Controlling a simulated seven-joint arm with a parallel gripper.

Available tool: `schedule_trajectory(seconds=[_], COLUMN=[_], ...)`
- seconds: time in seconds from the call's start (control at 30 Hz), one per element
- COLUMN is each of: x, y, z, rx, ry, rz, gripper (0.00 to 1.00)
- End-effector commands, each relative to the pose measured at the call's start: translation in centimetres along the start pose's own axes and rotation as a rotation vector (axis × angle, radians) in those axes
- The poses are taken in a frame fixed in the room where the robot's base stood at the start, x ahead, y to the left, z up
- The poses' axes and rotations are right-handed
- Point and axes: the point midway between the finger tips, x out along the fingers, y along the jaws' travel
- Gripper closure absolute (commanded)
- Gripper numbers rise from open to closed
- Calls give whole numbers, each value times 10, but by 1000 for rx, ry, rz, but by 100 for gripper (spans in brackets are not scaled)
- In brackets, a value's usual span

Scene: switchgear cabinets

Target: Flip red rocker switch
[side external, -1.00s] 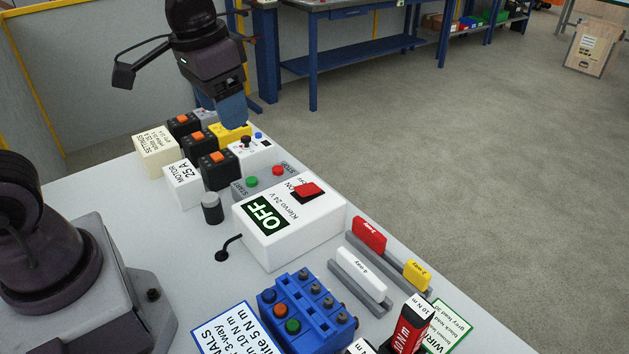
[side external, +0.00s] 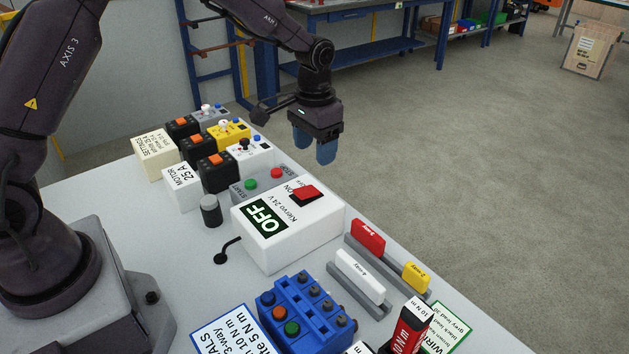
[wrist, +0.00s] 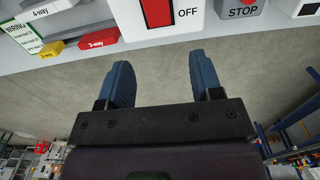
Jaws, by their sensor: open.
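The red rocker switch (side external: 306,194) sits on top of a white box (side external: 290,235) labelled "Kievro 24 V", with a dark display reading OFF (side external: 263,218). In the wrist view the red rocker (wrist: 157,12) is at the top edge, partly cut off, with "OFF" printed to its right. My gripper (side external: 315,152) has blue fingers pointing down, above and beyond the box's far edge in the side view, apart from the switch. In the wrist view its two fingers (wrist: 165,82) are spread with nothing between them.
Green (side external: 250,184) and red (side external: 277,173) START/STOP buttons stand beside the box. Black modules with orange buttons (side external: 217,158) are farther back. Red (side external: 368,236) and yellow (side external: 416,275) connectors and a blue block (side external: 305,308) lie nearer. Open floor lies right of the table.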

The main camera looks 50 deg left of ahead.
Motion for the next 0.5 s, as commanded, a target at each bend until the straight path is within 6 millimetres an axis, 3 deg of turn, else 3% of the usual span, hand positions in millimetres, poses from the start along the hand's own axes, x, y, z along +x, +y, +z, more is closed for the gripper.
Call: schedule_trajectory(seconds=[0.2,0.5], x=[48,83], y=[0,0], z=[1,1], rx=[-1,0], ry=[-4,-2], rz=[1,0], gripper=[40,40])
